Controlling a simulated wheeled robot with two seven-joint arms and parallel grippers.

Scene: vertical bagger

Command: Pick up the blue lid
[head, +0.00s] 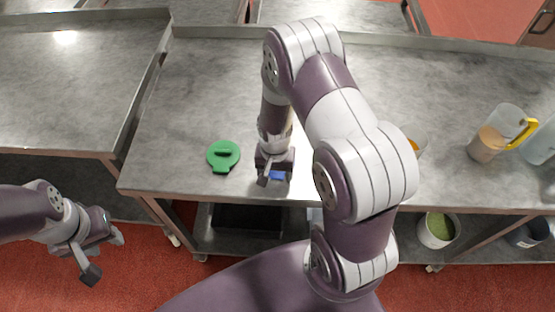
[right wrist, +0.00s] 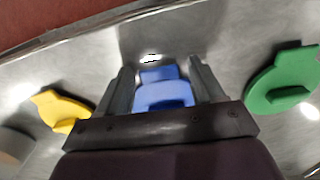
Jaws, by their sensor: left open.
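The blue lid (head: 277,175) is mostly hidden under my right gripper (head: 276,178) near the front edge of the table in the head view. In the right wrist view, the blue lid (right wrist: 163,94) shows between the two fingers of my right gripper (right wrist: 161,82). The fingers are apart, one on each side of the lid's visible part, with small gaps. My left gripper (head: 105,256) is open and empty, off to the left in front of the table, over the red floor.
A green lid (head: 223,156) lies left of my right gripper; it also shows in the right wrist view (right wrist: 287,94). A yellow lid (right wrist: 61,110) lies on the other side. A pitcher with a yellow handle (head: 489,143) stands at the right. The table's back (head: 215,70) is clear.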

